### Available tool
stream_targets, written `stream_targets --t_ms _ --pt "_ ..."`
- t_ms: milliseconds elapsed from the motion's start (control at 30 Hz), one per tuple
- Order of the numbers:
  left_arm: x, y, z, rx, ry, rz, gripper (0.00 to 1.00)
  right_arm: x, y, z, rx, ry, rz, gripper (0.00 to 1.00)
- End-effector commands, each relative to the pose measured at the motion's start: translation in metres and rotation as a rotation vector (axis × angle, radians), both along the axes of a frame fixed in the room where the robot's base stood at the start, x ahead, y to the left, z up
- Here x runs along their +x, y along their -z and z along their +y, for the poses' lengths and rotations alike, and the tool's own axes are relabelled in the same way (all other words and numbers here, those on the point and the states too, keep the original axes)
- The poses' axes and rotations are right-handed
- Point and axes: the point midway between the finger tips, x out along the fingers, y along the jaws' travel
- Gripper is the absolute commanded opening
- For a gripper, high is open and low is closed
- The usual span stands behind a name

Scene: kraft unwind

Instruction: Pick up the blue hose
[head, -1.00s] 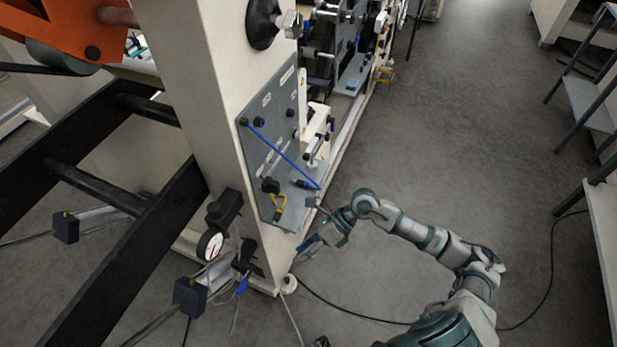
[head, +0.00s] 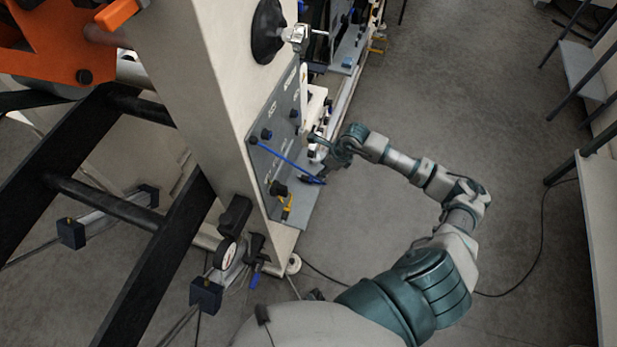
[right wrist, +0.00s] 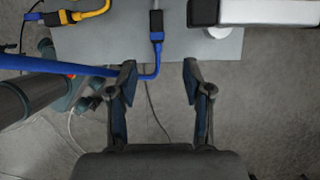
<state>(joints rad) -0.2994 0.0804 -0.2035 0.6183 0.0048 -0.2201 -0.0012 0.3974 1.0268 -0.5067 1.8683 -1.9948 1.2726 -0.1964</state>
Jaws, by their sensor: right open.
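The blue hose (head: 285,159) runs slantwise across the front of a grey panel, from a fitting at upper left to a dark blue connector near the shelf's edge. In the right wrist view the hose (right wrist: 60,67) comes in from the left, passes at the left finger, and bends up to a blue connector (right wrist: 157,30). My right gripper (head: 326,160) is at the hose's lower right end. In the right wrist view its open fingers (right wrist: 158,76) stand either side of the hose's bend, apart from it on the right. My left gripper is not in view.
A white block (right wrist: 265,12) sits on the shelf's right. Open floor (head: 450,100) lies to the right.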

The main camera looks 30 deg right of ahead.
Motion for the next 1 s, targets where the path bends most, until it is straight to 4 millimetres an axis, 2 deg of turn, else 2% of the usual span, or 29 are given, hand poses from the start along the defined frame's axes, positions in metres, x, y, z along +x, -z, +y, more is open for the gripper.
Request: stream_targets --t_ms 100,367,600,900,933,1000 --pt "0.001 -0.002 0.001 0.001 0.002 -0.002 0.5 0.006 0.019 0.008 0.002 0.0 0.001 0.5" --pt "0.002 -0.004 0.0 0.002 0.0 -0.002 0.5 0.012 0.038 0.012 0.002 0.0 -0.001 0.5" --pt "0.002 -0.008 0.0 0.002 0.0 -0.002 0.5 0.024 0.073 0.022 0.003 0.001 0.0 0.5" --pt "0.002 -0.008 0.0 0.0 0.0 -0.004 0.5 0.025 0.079 0.024 0.001 -0.001 -0.002 0.5" --pt "0.002 -0.008 0.0 0.0 0.0 -0.004 0.5 0.025 0.079 0.024 0.001 -0.001 -0.002 0.45" --pt "0.002 -0.008 0.0 0.0 0.0 -0.004 0.5 0.025 0.079 0.024 0.001 -0.001 -0.002 0.28"
